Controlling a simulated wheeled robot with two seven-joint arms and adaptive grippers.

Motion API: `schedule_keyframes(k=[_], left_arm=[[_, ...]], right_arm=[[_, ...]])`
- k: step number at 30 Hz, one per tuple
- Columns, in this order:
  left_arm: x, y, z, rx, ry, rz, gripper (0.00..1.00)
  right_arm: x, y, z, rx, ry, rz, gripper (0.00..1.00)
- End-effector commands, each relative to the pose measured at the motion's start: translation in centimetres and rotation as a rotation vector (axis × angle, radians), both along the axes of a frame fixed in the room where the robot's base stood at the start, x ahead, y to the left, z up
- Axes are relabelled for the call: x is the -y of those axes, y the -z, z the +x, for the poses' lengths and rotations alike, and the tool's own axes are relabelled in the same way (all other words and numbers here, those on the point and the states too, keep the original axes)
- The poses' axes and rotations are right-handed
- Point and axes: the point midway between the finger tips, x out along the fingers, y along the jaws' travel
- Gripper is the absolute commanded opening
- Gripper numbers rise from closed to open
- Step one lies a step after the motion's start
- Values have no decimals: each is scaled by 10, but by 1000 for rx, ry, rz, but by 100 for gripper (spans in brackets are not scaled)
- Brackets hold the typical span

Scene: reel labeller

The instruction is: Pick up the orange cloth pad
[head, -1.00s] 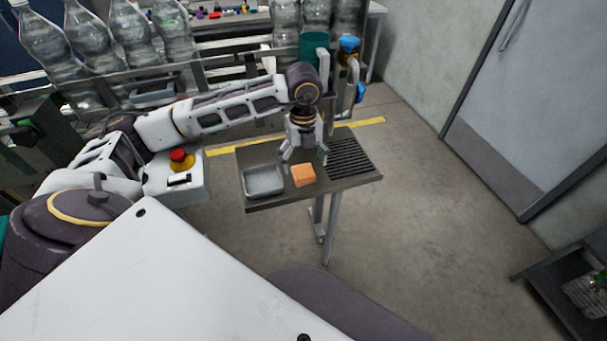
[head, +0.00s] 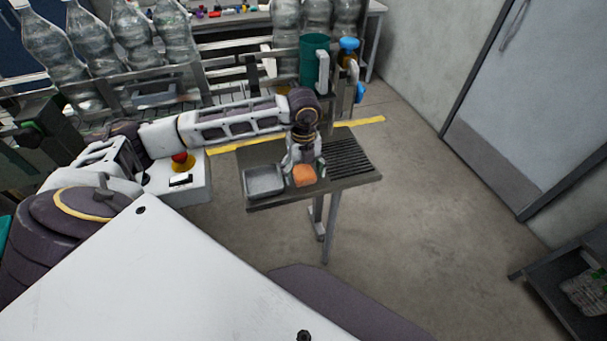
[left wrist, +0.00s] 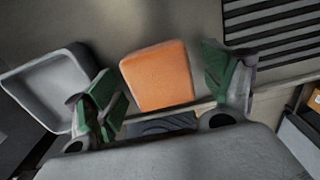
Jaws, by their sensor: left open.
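The orange cloth pad (head: 304,176) lies on the small side table (head: 275,205), between a grey tray and a black slatted rack. My left gripper (head: 305,168) is lowered just above and behind the pad in the head view, pointing down. In the left wrist view the pad (left wrist: 158,76) shows between the two green-padded fingers of the open left gripper (left wrist: 165,90), with a gap on each side. I cannot tell whether the fingertips reach down beside the pad. My right gripper is not in view.
The grey tray (head: 264,191) stands left of the pad, close to one finger in the wrist view. The slatted rack (head: 350,157) is on the right. A control box with a red button (head: 182,160) is left of the table. Large bottles (head: 172,30) stand behind.

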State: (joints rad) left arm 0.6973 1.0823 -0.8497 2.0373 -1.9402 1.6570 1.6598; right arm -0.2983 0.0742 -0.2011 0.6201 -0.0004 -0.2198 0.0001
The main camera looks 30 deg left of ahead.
Motion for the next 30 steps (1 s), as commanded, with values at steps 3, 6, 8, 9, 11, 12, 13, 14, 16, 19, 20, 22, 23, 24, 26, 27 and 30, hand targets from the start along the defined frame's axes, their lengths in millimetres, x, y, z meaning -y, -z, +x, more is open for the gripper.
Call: schedule_keyframes(k=[3,6,8,9,11,12,13,14,16,19,20,22,23,24,26,27,30], left_arm=[[0,0,0,0,0,0,83],[0,0,0,0,0,0,83],[0,0,0,0,0,0,79],[0,0,0,0,0,0,74],[0,0,0,0,0,0,66],[0,0,0,0,0,0,61],[0,0,0,-1,0,-1,57],[0,0,0,-1,0,-1,53],[0,0,0,0,0,0,44],[0,0,0,0,0,0,37],[0,0,0,0,0,0,37],[0,0,0,0,0,0,37],[0,0,0,0,0,0,37],[0,0,0,0,0,0,37],[0,-1,0,0,0,0,37],[0,-2,0,0,0,0,37],[0,-5,0,1,0,-1,37]], right_arm=[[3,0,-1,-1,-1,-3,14],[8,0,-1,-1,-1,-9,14],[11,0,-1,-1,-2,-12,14],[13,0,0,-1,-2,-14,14],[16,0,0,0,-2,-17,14],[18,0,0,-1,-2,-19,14],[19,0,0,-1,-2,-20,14],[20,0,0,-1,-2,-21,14],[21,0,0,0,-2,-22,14],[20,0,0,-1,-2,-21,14],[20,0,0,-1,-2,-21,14],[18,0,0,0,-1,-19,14],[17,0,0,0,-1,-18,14],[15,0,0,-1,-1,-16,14],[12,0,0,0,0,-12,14],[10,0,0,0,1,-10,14],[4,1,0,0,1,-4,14]])
